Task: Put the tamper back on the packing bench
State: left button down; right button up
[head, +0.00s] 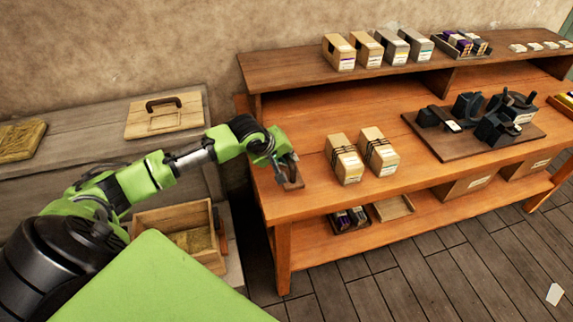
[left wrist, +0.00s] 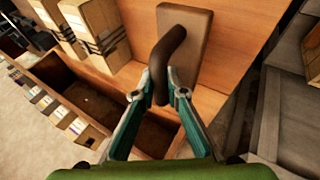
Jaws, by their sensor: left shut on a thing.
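The tamper, a brown block with a dark curved handle, is at the left end of the orange wooden packing bench (head: 320,190). In the head view the tamper (head: 294,176) is partly hidden by my left gripper (head: 284,166). In the left wrist view my left gripper (left wrist: 163,95) is shut on the lower end of the dark handle, and the tamper's flat block (left wrist: 195,40) shows against the bench top. I cannot tell whether the block rests on the bench or is just above it. My right gripper is not in view.
Two strapped boxes (head: 362,157) stand right of the tamper. A dark board (head: 450,150) with black metal parts is farther right. Several cartons (head: 367,50) stand on the raised shelf. A grey bench (head: 80,120) on the left holds a handled lid (head: 165,117).

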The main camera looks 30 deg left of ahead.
pick_arm(q)
jog(key=shift+w+a+f, duration=0.3)
jog(key=shift+a+f, duration=0.1)
jog(key=shift+f, duration=0.1)
jog(key=shift+a+f, duration=0.2)
jog(key=shift+f, duration=0.1)
jog(key=shift+w+f, duration=0.1)
jog(key=shift+f, duration=1.5)
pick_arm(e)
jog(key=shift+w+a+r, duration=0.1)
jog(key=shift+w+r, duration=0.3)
pick_arm(q)
jog(key=c, duration=2)
grip_release()
jog(key=shift+f, duration=0.1)
jog(key=shift+c, duration=0.2)
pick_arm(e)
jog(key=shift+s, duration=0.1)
